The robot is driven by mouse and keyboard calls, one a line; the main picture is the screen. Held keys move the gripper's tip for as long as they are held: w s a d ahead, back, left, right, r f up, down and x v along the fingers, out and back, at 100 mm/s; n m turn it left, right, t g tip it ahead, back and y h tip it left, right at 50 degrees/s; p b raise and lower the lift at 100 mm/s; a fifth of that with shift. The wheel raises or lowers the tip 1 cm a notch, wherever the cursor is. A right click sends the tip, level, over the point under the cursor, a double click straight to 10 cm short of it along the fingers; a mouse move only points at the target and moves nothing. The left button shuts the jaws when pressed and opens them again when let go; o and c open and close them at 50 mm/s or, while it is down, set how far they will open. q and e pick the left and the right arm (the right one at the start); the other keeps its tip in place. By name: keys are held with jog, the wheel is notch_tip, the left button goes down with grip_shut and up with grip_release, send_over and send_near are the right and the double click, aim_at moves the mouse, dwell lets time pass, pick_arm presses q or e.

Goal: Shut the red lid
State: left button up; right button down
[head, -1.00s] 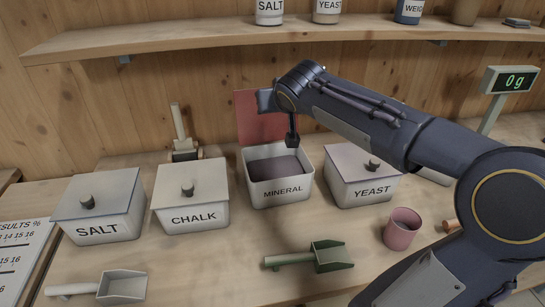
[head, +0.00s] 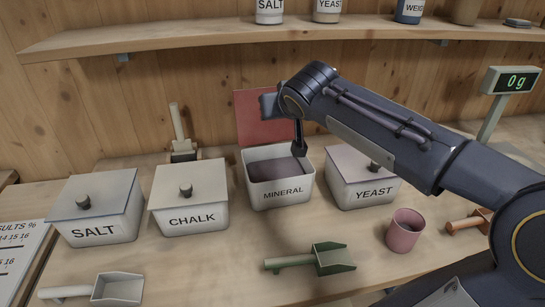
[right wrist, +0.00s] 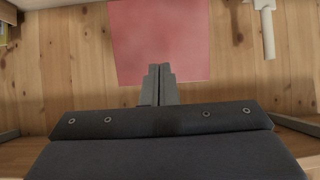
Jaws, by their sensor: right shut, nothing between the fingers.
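The red lid (head: 262,118) stands open and upright at the back of the white MINERAL bin (head: 283,191), which holds dark powder. In the right wrist view the red lid (right wrist: 160,40) fills the upper middle, beyond the fingertips. My right gripper (head: 299,150) is over the right part of the open bin, in front of the lid, with its fingers pointing down. In the right wrist view its fingers (right wrist: 159,75) are shut together with nothing between them. Whether they touch the lid I cannot tell. My left gripper is not in view.
Lidded bins marked CHALK (head: 190,198), SALT (head: 99,207) and YEAST (head: 363,178) flank the MINERAL bin. A shelf (head: 200,42) with jars runs above. A scale display (head: 510,79) stands right.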

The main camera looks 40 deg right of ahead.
jog(key=shift+s, duration=0.1)
jog(key=shift+s+a+r+b, duration=0.1)
jog(key=shift+s+a+b, duration=0.25)
jog(key=shift+s, duration=0.3)
jog(key=shift+s+a+b, duration=0.25)
jog(key=shift+s+a, duration=0.1)
jog(key=shift+s, duration=0.3)
jog(key=shift+s, duration=0.1)
jog(key=shift+s+a+b, duration=0.25)
jog(key=shift+s+a, duration=0.1)
jog(key=shift+s, duration=0.3)
jog(key=shift+s+a+b, duration=0.25)
jog(key=shift+s+a, duration=0.05)
jog(key=shift+s, duration=0.3)
jog(key=shift+s+a+r+b, duration=0.1)
jog(key=shift+s+a+b, duration=0.2)
jog(key=shift+s, duration=0.4)
jog(key=shift+s+a+r+b, duration=0.1)
jog(key=shift+s+a, duration=0.25)
jog(key=shift+s, duration=0.35)
